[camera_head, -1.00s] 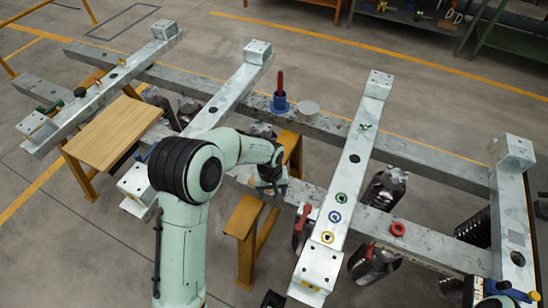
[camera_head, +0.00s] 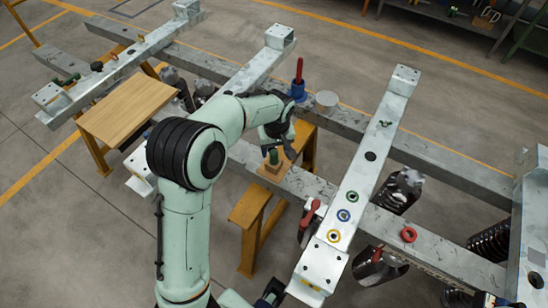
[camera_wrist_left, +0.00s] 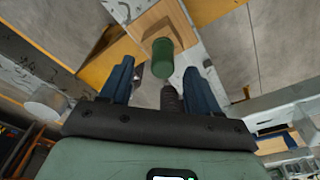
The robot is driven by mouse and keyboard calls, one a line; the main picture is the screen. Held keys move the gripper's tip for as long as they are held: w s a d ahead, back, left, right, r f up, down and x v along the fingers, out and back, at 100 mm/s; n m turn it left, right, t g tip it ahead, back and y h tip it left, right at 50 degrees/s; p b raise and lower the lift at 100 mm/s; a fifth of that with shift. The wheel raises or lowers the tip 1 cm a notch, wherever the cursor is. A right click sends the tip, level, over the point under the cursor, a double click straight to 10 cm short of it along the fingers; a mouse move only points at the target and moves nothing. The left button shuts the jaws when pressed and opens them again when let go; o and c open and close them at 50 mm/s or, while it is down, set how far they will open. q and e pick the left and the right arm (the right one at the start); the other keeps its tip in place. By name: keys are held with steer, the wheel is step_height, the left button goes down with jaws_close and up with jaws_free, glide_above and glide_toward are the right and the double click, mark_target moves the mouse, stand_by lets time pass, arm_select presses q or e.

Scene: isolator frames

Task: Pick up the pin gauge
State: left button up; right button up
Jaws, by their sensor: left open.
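The pin gauge, as I take it, is a green cylinder (camera_head: 273,157) standing on a small wooden block (camera_head: 268,172) on the near grey beam. The left wrist view shows the green cylinder (camera_wrist_left: 162,58) and the wooden block (camera_wrist_left: 178,22) too. My left gripper (camera_head: 281,140) is just beside and above it in the head view. Its blue fingers (camera_wrist_left: 162,80) are open, with the cylinder in the gap between them as seen from the wrist. I cannot tell whether a finger touches it. A dark ribbed part shows below the cylinder. My right gripper (camera_head: 271,292) seems partly visible at the bottom edge.
A red pin in a blue base (camera_head: 298,82) and a pale round cylinder (camera_head: 327,101) stand on the far beam. A crossbeam (camera_head: 372,170) with coloured rings lies to the right. A wooden board (camera_head: 126,108) is at left, a yellow stand (camera_head: 250,207) nearer.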

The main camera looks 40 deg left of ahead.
arm_select(q)
steer(key=f, duration=0.4)
steer(key=shift+a+f, duration=0.2)
steer(key=shift+a, duration=0.05)
steer(key=c, duration=1.1)
arm_select(e)
steer(key=shift+f, duration=0.25)
arm_select(q)
steer(key=shift+r, duration=0.15)
step_height(320, 180, up, 20)
steer(key=p, duration=0.2)
arm_select(e)
steer(key=r, duration=0.1)
steer(key=w+r, duration=0.1)
steer(key=r, duration=0.1)
arm_select(q)
steer(key=shift+p, duration=0.3)
step_height(320, 180, up, 5)
steer(key=p, duration=0.4)
glide_above(274, 152)
steer(key=shift+w+a, duration=0.1)
arm_select(e)
steer(key=r, duration=0.1)
steer(key=w+r, duration=0.2)
steer(key=r, duration=0.1)
steer(key=shift+r, duration=0.1)
